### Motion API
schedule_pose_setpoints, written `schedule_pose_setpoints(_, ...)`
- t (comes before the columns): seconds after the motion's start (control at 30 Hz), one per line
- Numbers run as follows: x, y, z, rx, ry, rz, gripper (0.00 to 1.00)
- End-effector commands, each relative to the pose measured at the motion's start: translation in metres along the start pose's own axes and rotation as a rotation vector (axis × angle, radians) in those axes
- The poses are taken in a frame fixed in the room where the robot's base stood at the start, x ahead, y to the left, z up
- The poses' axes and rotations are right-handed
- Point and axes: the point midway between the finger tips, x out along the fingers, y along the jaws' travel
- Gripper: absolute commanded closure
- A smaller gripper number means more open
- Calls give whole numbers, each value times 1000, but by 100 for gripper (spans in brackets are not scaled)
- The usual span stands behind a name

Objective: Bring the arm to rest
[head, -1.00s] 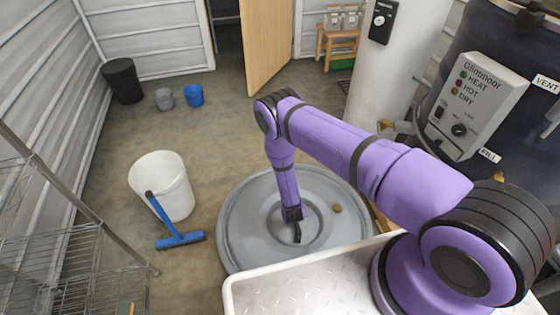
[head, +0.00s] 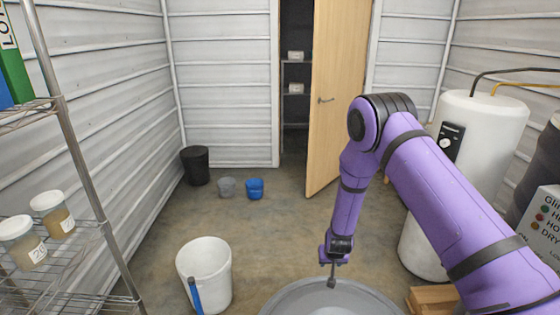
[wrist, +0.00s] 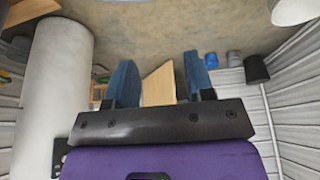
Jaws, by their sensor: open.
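My purple arm reaches in from the right in the head view and bends down at its elbow. My gripper (head: 333,272) hangs at its end, pointing down, above the far part of the round grey lid (head: 330,297). In the wrist view my gripper (wrist: 160,82) shows two blue fingers standing apart with nothing between them. The gripper is open and empty. The gap between the gripper and the lid cannot be told exactly.
A white bucket (head: 205,272) with a blue-handled tool stands left of the lid. A wire shelf (head: 65,240) with jars is at the far left. A white tank (head: 470,130) stands right, behind the arm. The floor towards the open door (head: 338,90) is mostly clear.

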Motion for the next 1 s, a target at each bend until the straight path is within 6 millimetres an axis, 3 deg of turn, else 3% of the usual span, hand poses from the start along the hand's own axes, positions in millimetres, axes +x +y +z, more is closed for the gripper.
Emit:
schedule_pose_setpoints(0.03,-22,0,-15,5,7,-11,51)
schedule_pose_setpoints(0.2,-85,4,-49,12,10,-42,51)
schedule_pose_setpoints(0.5,-202,18,-85,15,17,-86,51)
schedule_pose_setpoints(0.73,-290,33,-94,13,23,-109,51)
schedule_pose_setpoints(1.0,-388,54,-83,3,32,-123,51)
